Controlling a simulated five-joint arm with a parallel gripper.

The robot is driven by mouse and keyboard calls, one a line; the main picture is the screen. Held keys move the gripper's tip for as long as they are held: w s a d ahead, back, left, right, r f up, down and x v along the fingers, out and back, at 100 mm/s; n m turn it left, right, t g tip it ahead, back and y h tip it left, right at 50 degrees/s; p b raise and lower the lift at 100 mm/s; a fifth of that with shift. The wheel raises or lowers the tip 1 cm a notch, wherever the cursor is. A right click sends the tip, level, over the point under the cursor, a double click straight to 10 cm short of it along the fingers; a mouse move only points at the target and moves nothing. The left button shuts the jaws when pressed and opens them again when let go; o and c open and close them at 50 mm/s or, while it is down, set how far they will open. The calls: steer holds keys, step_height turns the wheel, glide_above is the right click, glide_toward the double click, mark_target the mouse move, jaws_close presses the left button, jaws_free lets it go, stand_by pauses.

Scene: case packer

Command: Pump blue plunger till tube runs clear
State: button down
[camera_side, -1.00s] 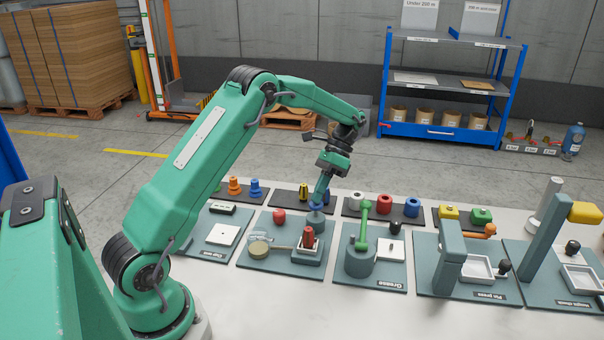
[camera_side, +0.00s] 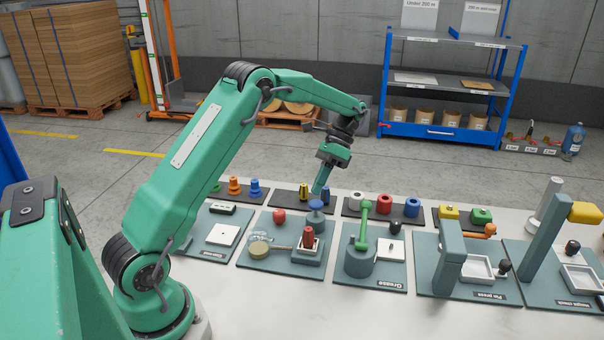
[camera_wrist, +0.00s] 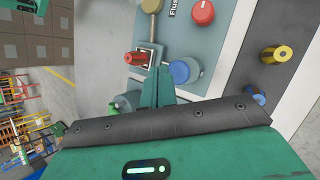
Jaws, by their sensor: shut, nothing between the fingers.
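The blue plunger (camera_side: 316,204) stands upright with its round blue cap raised above a grey base on the flush board (camera_side: 262,263). In the wrist view the blue cap (camera_wrist: 181,71) is just right of my fingertips. My gripper (camera_side: 317,191) is shut and empty, pointing down just above or behind the cap; I cannot tell the exact gap. Its closed fingers (camera_wrist: 158,75) also show in the wrist view. A thin olive-brown tube (camera_side: 282,247) runs from a tan round cup (camera_side: 258,249) to a block holding a red part (camera_side: 308,237).
A red knob (camera_side: 279,216) sits at the back of the flush board. The grease station with its green arm (camera_side: 363,222) stands close on the right. Yellow and blue pieces (camera_side: 304,191) stand on a dark strip behind. The white table front is clear.

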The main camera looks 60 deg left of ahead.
mark_target(318, 203)
steer(key=shift+r, duration=1.95)
steer(key=s+d+r+n+t+y, duration=0.2)
steer(key=s+d+r+t, duration=0.35)
steer(key=s+r, duration=0.35)
steer(key=s+d+n+t, duration=0.1)
steer(key=s+d+t, duration=0.2)
steer(key=s, duration=0.3)
steer(key=s+d+n+t, duration=0.2)
steer(key=s+t, duration=0.2)
steer(key=s, duration=0.2)
steer(key=shift+s+d, duration=0.25)
steer(key=shift+d, duration=0.15)
steer(key=shift+w, duration=0.2)
stand_by(1.7)
